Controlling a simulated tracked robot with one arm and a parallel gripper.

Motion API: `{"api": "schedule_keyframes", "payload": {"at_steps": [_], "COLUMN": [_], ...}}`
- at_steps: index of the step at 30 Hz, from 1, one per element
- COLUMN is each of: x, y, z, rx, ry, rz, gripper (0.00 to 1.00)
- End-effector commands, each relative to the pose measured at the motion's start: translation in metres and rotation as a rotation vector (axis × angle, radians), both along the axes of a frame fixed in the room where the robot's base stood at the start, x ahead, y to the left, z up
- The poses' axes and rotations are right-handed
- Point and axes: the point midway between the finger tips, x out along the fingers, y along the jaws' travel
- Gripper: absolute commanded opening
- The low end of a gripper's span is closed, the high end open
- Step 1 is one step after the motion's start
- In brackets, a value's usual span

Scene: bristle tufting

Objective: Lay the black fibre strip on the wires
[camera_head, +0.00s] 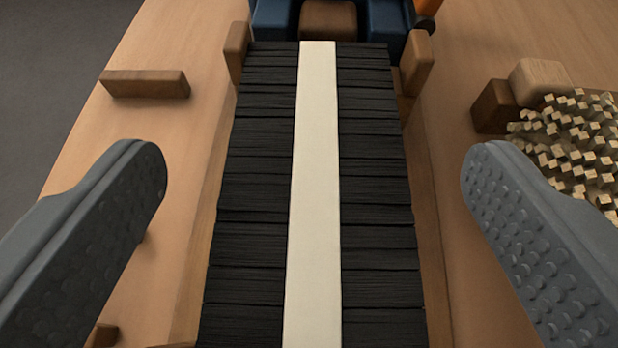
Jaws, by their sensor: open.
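The black fibre strip (265,190) runs lengthwise up the middle of the view. It looks like many dark crosswise bundles with a pale band (316,190) along its centre. It lies between low wooden side rails, and its near end runs out of the picture. My gripper (315,165) is open, with one grey finger to the left of the strip and one to the right. Both fingers are clear of the strip, and nothing is held between them. I cannot make out any wires.
A blue fixture with a brown block (328,20) stands at the strip's far end. Small wooden posts (416,62) flank that end. A brown bar (145,84) lies at left. Pale sticks (575,140) and two blocks (540,80) sit at right. The wooden table's left edge curves away.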

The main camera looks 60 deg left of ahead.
Motion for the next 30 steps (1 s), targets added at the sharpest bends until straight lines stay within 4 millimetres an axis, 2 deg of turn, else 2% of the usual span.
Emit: {"api": "schedule_keyframes", "payload": {"at_steps": [1,5,11,21,30], "x": [-0.008,-0.012,-0.029,-0.066,-0.074], "y": [0.002,-0.005,-0.033,-0.089,-0.102], "z": [-0.025,-0.021,-0.004,0.045,0.060], "rx": [-0.005,-0.005,-0.002,-0.004,-0.002], "ry": [0.039,0.039,0.035,0.001,-0.004], "rz": [0.007,0.005,-0.007,-0.019,0.000], "gripper": [0.83,0.83,0.83,0.83,0.83]}}
